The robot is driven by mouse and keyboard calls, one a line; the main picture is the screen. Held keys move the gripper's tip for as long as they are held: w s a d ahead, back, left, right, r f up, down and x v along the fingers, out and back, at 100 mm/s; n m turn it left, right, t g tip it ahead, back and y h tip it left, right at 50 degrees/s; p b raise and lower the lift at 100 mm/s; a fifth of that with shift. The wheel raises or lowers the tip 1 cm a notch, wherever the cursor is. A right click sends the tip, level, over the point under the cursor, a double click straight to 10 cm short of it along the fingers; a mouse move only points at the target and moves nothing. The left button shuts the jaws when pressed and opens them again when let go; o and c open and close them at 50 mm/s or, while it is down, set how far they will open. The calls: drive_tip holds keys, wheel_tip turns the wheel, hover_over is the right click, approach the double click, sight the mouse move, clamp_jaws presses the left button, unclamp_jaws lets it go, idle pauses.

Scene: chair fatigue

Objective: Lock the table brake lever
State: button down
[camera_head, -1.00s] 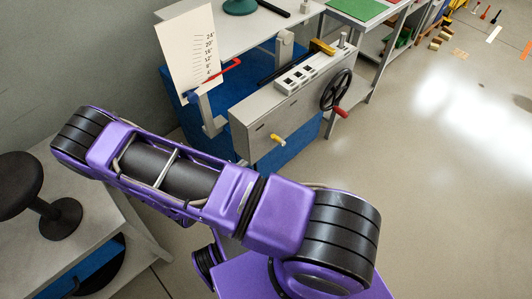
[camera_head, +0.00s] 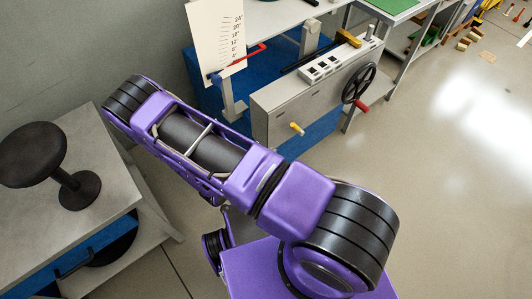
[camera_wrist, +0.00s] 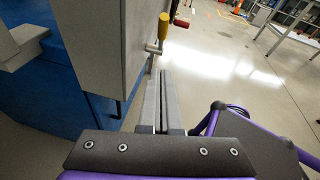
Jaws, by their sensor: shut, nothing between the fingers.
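A short lever with a yellow grip (camera_head: 297,128) sticks out from the front of the grey table unit (camera_head: 290,112). In the wrist view the yellow grip (camera_wrist: 163,30) is near the top centre, with its pale metal shaft at the panel's edge. My gripper (camera_wrist: 162,78) is shut and empty. Its fingers point toward the lever and appear just below it in the picture; I cannot tell the exact gap. In the head view my gripper is hidden behind my purple arm.
A black handwheel (camera_head: 359,83) with a red handle sits right of the lever. A height scale board (camera_head: 215,42) stands at the unit's left. A black stool (camera_head: 68,168) is on a grey bench at left. Open floor (camera_head: 455,170) lies at right.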

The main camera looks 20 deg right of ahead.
sight(297, 129)
drive_tip(key=w+d, duration=0.4)
drive_tip(key=d, duration=0.4)
drive_tip(key=shift+w+r, duration=0.2)
drive_tip(key=shift+w, duration=0.05)
drive_tip(key=shift+a+r, duration=0.1)
drive_tip(key=shift+r, duration=0.1)
